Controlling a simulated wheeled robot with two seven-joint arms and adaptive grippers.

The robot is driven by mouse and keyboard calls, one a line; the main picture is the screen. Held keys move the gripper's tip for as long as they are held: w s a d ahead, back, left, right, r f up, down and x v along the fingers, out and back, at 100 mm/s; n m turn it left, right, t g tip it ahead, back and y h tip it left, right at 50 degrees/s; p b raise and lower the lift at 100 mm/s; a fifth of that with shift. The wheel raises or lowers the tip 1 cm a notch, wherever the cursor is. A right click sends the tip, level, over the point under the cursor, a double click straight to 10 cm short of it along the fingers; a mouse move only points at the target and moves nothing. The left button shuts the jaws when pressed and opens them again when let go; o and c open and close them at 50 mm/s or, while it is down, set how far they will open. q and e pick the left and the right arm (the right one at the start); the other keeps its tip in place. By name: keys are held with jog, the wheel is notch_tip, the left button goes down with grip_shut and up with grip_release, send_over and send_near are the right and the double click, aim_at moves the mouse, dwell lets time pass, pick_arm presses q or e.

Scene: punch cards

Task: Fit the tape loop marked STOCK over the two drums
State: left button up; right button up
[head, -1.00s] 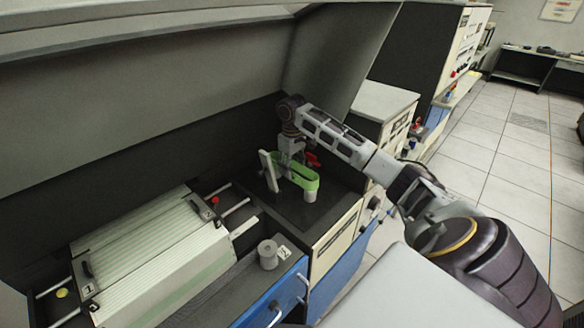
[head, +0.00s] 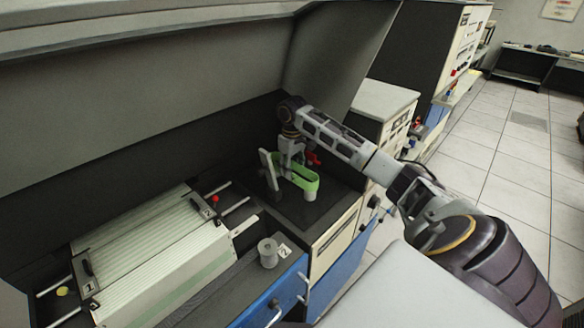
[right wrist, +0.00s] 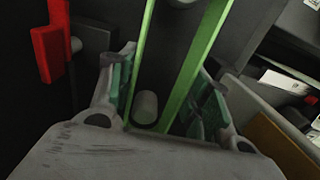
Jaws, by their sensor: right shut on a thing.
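A green tape loop (head: 304,181) is held level in my right gripper (head: 293,165) over the dark deck; no marking on it is readable. In the right wrist view the loop's two green strands (right wrist: 205,60) run between the padded fingers (right wrist: 165,92). One pale drum (head: 310,196) shows under the loop's near end; in the right wrist view a round pale drum end (right wrist: 146,106) lies between the strands. Another pale round piece (right wrist: 182,3) shows at that view's top edge. I cannot tell whether the loop is around the drums or just above them. My left gripper is not in view.
A pale upright plate (head: 268,172) stands left of the loop. A red lever (right wrist: 48,42) is close beside the gripper. A ribbed carriage (head: 150,250) on rails fills the left.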

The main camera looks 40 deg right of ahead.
aim_at(292, 185)
jog(key=shift+f, duration=2.5)
dwell(3.2)
jog(key=o, duration=0.9)
jog(key=shift+r, duration=6)
